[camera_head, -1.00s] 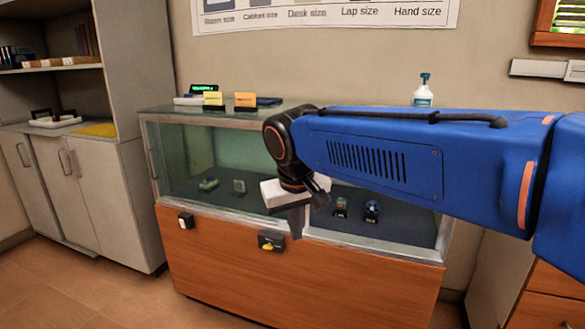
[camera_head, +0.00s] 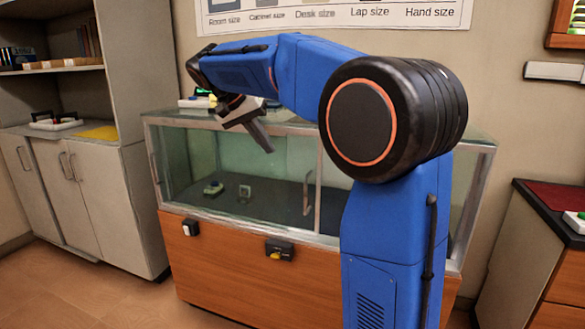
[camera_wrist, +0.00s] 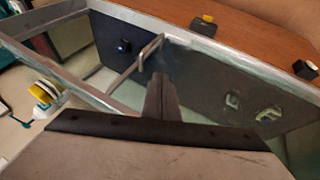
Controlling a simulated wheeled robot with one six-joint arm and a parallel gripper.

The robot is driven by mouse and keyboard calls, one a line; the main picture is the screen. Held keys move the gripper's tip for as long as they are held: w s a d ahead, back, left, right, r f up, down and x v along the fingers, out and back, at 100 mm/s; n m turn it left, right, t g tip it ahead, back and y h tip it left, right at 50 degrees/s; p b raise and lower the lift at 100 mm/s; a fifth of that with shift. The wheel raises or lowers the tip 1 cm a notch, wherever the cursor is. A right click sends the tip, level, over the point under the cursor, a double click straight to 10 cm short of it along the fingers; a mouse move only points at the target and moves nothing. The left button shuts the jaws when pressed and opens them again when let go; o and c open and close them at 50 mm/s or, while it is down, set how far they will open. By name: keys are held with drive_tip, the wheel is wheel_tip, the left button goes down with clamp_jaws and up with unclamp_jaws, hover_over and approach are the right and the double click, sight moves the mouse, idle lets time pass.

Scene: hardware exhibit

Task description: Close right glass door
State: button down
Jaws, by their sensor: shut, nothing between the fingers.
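The glass display case (camera_head: 200,122) stands ahead on a wooden base. The right glass door's metal edge (camera_head: 318,190) and upright handle (camera_head: 307,192) show near the middle of the case front. In the wrist view the handle (camera_wrist: 147,52) and door edge (camera_wrist: 128,72) lie beyond my fingertips. The door appears slid left, with the right half of the front open, though my arm hides much of it. My gripper (camera_head: 266,147) is shut and empty, pointing down near the case top, left of the handle. Its fingers also show in the wrist view (camera_wrist: 160,82), apart from the handle.
A black lock box with a yellow part (camera_head: 279,250) and a black-and-white one (camera_head: 191,227) are on the wooden front. Small exhibits, one green (camera_head: 213,188), lie inside. A grey cabinet (camera_head: 95,200) stands left and a dark-topped one (camera_head: 545,250) right.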

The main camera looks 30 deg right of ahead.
approach(297, 170)
drive_tip(key=s+a+f, duration=0.2)
drive_tip(key=s+f, duration=0.2)
drive_tip(key=shift+s+d+f, duration=0.2)
drive_tip(key=shift+s+d, duration=0.15)
drive_tip(key=shift+d, duration=0.25)
drive_tip(key=shift+s+d+f, duration=0.25)
drive_tip(key=shift+s+d, duration=0.1)
drive_tip(key=shift+d, duration=0.2)
drive_tip(key=shift+s+d+f, duration=0.2)
drive_tip(key=shift+s+d, duration=0.15)
drive_tip(key=shift+d, duration=0.25)
